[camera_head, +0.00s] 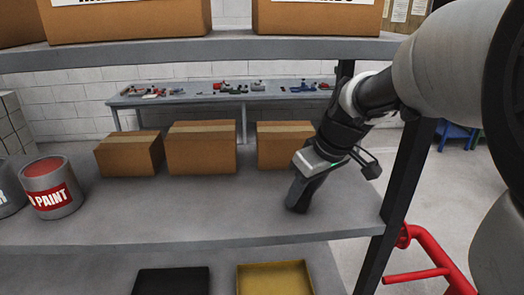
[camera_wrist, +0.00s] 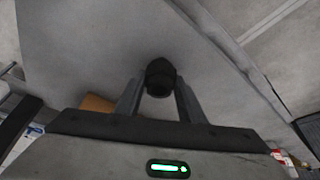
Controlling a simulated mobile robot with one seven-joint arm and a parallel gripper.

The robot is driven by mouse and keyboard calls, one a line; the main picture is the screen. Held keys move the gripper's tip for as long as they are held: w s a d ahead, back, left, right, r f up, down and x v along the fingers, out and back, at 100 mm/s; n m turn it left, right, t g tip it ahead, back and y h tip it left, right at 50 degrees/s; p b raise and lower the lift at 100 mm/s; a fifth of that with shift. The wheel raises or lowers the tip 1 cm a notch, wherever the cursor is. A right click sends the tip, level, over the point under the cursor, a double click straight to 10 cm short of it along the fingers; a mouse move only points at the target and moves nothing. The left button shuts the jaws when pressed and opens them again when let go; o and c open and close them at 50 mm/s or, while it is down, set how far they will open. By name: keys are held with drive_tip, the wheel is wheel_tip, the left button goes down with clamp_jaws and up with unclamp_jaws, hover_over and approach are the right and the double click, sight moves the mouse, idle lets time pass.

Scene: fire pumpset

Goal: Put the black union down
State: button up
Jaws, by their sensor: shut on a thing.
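The black union (camera_wrist: 160,77) is a small dark round fitting between my fingertips in the wrist view. My gripper (camera_wrist: 160,92) is shut on it, one finger on each side. In the head view my gripper (camera_head: 299,205) points down over the right part of the grey middle shelf (camera_head: 190,215), near its front edge. The union cannot be told apart from the dark fingers there. I cannot tell whether it touches the shelf.
Three cardboard boxes (camera_head: 202,147) stand along the back of the shelf. Paint cans (camera_head: 51,188) stand at the left. A dark post (camera_head: 402,190) rises at the right. A black tray (camera_head: 172,281) and a yellow tray (camera_head: 275,279) sit below. The shelf's middle is clear.

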sight(307, 192)
drive_tip(key=shift+f, duration=0.15)
drive_tip(key=o, duration=1.3)
drive_tip(key=shift+r, duration=0.35)
drive_tip(key=v, duration=0.2)
drive_tip(key=shift+s+d+r, duration=0.1)
drive_tip(key=shift+s+r, duration=0.1)
drive_tip(key=shift+r, duration=0.1)
drive_tip(key=s+d+b, duration=0.3)
drive_tip(key=s+d, duration=0.3)
drive_tip(key=s, duration=0.4)
drive_tip(key=s+a+m, duration=0.2)
drive_tip(key=s+a+f+m+t+h, duration=0.1)
drive_tip(key=s+a+m, duration=0.1)
drive_tip(key=s+a+f+m+h, duration=0.1)
drive_tip(key=s+a+m, duration=0.1)
drive_tip(key=s+a, duration=0.1)
drive_tip(key=shift+s+f+t, duration=0.1)
drive_tip(key=shift+f+t, duration=0.15)
drive_tip(key=shift+t, duration=0.15)
